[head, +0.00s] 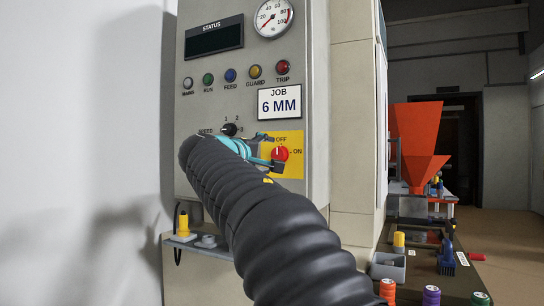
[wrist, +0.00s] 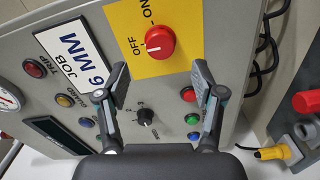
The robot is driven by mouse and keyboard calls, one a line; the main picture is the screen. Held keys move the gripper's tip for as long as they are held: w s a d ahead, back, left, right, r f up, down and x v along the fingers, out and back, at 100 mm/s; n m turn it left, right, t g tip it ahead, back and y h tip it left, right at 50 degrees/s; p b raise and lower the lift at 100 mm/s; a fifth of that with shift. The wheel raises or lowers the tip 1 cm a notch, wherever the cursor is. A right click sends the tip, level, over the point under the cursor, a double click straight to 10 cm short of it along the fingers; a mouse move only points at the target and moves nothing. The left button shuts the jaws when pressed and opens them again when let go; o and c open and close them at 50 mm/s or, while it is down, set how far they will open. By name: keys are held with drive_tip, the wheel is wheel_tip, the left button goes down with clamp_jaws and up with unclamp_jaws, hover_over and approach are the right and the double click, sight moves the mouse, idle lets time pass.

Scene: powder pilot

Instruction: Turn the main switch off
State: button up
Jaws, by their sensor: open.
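The main switch is a red round knob (head: 280,153) on a yellow plate (head: 294,169), with OFF above it and ON to its right in the head view. Its white mark appears to point toward OFF. In the wrist view the knob (wrist: 160,42) shows whole, just beyond and between the fingertips. My gripper (head: 269,151) is open and empty, close in front of the panel, its fingers on either side of the knob's line. It also shows in the wrist view (wrist: 160,78). I see no clear contact with the knob.
A black speed selector (head: 229,129) sits left of the switch, and several coloured lamps (head: 230,75) are above. The JOB card (head: 279,102) is just above the plate. A small shelf (head: 208,241) with a yellow-topped plug (head: 183,222) juts out below.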

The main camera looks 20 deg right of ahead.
drive_tip(key=v, duration=0.5)
drive_tip(key=shift+s+a, duration=0.15)
drive_tip(key=s+a+f+g+y, duration=0.1)
drive_tip(key=a+f+y, duration=0.15)
drive_tip(key=f, duration=0.85)
drive_tip(key=s+a+f+g+y, duration=0.15)
drive_tip(key=f+y, duration=0.25)
drive_tip(key=f, duration=0.7)
drive_tip(key=s+a+f+m+g+y, duration=0.1)
drive_tip(key=s+f+y, duration=0.3)
drive_tip(key=s+f, duration=0.7)
drive_tip(key=s+a+f+m+g+y, duration=0.2)
drive_tip(key=s+a+f+m+y, duration=0.1)
drive_tip(key=s+f, duration=0.8)
drive_tip(key=shift+s+a+f+m+y, duration=0.3)
drive_tip(key=shift+s+a+m, duration=0.45)
drive_tip(key=shift+s, duration=1.75)
